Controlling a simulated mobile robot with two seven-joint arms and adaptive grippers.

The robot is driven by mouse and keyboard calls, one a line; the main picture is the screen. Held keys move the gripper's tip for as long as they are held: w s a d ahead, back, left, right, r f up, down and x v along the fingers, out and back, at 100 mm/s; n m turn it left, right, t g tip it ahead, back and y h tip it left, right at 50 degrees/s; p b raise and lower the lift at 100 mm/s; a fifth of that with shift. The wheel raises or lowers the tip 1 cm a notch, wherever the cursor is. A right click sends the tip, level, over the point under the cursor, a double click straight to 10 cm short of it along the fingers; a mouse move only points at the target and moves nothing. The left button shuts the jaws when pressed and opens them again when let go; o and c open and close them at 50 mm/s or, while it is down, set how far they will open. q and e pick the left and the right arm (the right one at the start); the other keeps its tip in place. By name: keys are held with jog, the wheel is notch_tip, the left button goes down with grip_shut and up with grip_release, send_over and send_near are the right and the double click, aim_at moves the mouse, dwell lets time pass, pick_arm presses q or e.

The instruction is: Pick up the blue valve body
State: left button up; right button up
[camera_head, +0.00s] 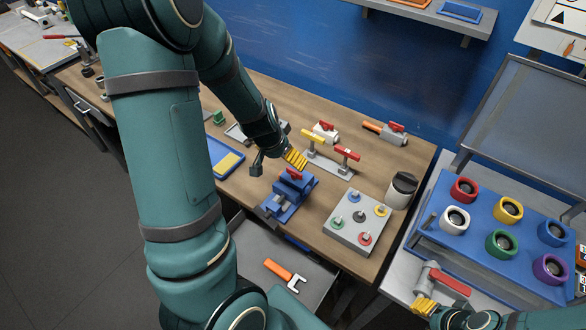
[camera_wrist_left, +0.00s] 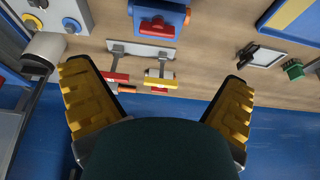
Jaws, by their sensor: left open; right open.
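A blue body with a red handle (camera_head: 291,175) sits at the blue vise (camera_head: 283,203) on the wooden bench; I cannot clearly separate its blue part from the vise. The red handle also shows at the top of the left wrist view (camera_wrist_left: 157,27). My left gripper (camera_head: 277,163) is open and empty, just above and behind the vise in the head view. Its yellow-padded fingers are spread wide in the left wrist view (camera_wrist_left: 158,78). My right gripper (camera_head: 425,305) is open at the lower right, beside a grey valve with a red handle (camera_head: 440,280); its fingers are partly out of view.
A stand with yellow and red handles (camera_head: 328,163) is close to my left gripper. A grey box with coloured knobs (camera_head: 357,222) and a dark-lidded cup (camera_head: 401,190) stand right. An open drawer (camera_head: 262,255) holds an orange-handled wrench. Coloured rings fill the blue rack (camera_head: 480,236).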

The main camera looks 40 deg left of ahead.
aim_at(293, 171)
pick_arm(q)
jog(key=b+x, duration=0.2)
jog(key=x, duration=0.5)
jog(key=shift+f+b, duration=0.15)
jog(key=shift+b, duration=0.25)
jog(key=shift+b+x, duration=0.3)
jog(key=shift+x, duration=2.8)
jog(key=shift+w+d, duration=0.15)
jog(key=c, duration=1.4)
